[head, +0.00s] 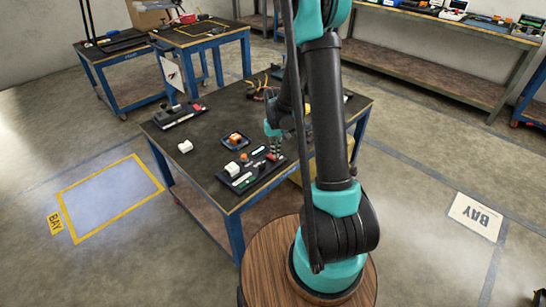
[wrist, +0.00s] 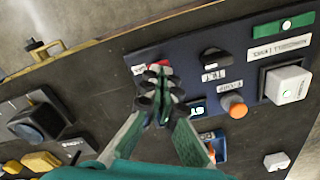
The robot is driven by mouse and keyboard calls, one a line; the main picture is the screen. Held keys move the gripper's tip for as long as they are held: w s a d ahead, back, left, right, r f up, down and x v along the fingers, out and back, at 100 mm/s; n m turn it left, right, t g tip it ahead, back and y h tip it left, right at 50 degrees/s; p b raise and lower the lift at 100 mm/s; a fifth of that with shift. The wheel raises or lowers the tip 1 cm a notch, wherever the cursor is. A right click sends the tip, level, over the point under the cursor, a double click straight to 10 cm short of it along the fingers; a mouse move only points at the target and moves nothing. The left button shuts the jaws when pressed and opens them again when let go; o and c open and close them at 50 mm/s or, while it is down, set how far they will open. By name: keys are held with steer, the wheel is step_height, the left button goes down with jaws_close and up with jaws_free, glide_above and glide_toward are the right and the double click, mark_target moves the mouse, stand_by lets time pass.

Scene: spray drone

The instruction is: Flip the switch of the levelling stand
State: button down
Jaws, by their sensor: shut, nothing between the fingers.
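The levelling stand looks like a dark panel (head: 232,187) at the near edge of the table in the head view; the wrist view shows its dark blue face (wrist: 190,55). On it are a black knob or switch (wrist: 213,60) by a "TILT" label, an orange button (wrist: 235,106), a white block (wrist: 289,84) and a green strip (wrist: 282,27). A red part (wrist: 157,65) shows just beyond my gripper (wrist: 157,84). My gripper is shut and empty, pointing down at that end of the panel. Its fingers partly hide what lies beneath; I cannot tell contact.
A small white cube (head: 185,146) and a blue tray with an orange part (head: 235,140) lie on the table (head: 205,125). A dark device with a red part (head: 180,116) stands at the left. Bare tabletop lies between them.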

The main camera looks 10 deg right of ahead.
steer(key=shift+f, duration=0.55)
stand_by(0.4)
steer(key=shift+r, duration=3.5)
steer(key=shift+s+r, duration=0.2)
steer(key=s+d+r+t, duration=0.2)
steer(key=s, duration=0.8)
steer(key=s+d+r+m+t, duration=0.1)
steer(key=s+d+r+t, duration=0.1)
steer(key=s, duration=0.9)
steer(key=shift+s+r, duration=0.3)
steer(key=shift+r, duration=0.35)
